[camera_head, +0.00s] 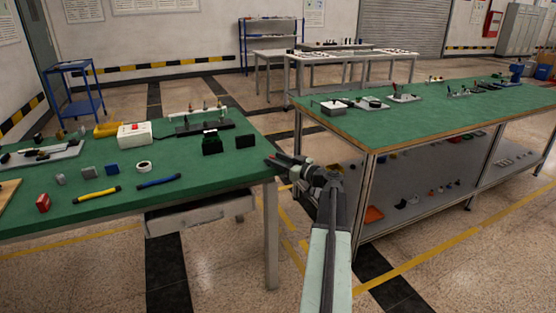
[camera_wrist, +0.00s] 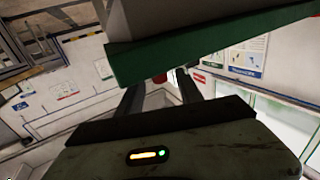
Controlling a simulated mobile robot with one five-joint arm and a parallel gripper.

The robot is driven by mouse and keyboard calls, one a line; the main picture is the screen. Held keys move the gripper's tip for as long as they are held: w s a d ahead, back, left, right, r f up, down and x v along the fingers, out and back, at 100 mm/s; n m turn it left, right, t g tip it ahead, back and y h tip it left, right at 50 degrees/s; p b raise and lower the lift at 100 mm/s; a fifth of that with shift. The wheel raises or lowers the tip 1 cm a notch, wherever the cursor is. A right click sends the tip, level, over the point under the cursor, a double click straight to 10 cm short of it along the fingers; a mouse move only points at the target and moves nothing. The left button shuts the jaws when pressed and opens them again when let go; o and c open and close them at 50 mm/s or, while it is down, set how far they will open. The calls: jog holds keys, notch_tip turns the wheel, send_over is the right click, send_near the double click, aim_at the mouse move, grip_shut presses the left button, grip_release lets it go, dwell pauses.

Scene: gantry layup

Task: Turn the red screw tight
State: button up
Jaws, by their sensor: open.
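My gripper (camera_head: 276,163) is in the head view at the right edge of the left green table (camera_head: 225,172). No object can be made out between its jaws. In the wrist view the two dark fingers (camera_wrist: 160,92) stand apart below a green edge (camera_wrist: 215,45). A small red patch (camera_wrist: 160,78) shows between them, too little to identify. I cannot make out a red screw for certain in either view. A fixture on a dark base (camera_head: 205,128) with upright posts stands at the back of the left table.
A second green table (camera_head: 440,110) stands right. An aisle runs between the tables.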

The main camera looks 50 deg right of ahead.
grip_shut()
jog(key=shift+d, duration=0.4)
jog(key=shift+a, duration=0.3)
jog(key=shift+a+m+h, duration=0.3)
jog(key=shift+m+h, duration=0.1)
jog(key=shift+h, duration=0.3)
jog(key=m+h, duration=0.1)
jog(key=h, duration=0.1)
jog(key=a+m+h, duration=0.1)
jog(key=m+h, duration=0.1)
jog(key=shift+s+g+h, duration=0.1)
jog(key=shift+g+h, duration=0.2)
jog(key=m+g+h, duration=0.1)
jog(key=h, duration=0.1)
jog(key=m+g+h, duration=0.1)
jog(key=m+h, duration=0.1)
jog(key=w+m+g+h, duration=0.1)
jog(key=m+g+h, duration=0.1)
jog(key=h, duration=0.1)
jog(key=shift+a, duration=0.35)
jog(key=m+g+h, duration=0.2)
jog(key=shift+w+m+g+h, duration=0.2)
jog(key=shift+m+g+h, duration=0.1)
jog(key=shift+g, duration=0.1)
jog(key=shift+m+g, duration=0.3)
jog(key=shift+g, duration=0.1)
jog(key=shift+s+g+h, duration=0.1)
jog(key=shift+g+h, duration=0.2)
jog(key=shift+h, duration=0.1)
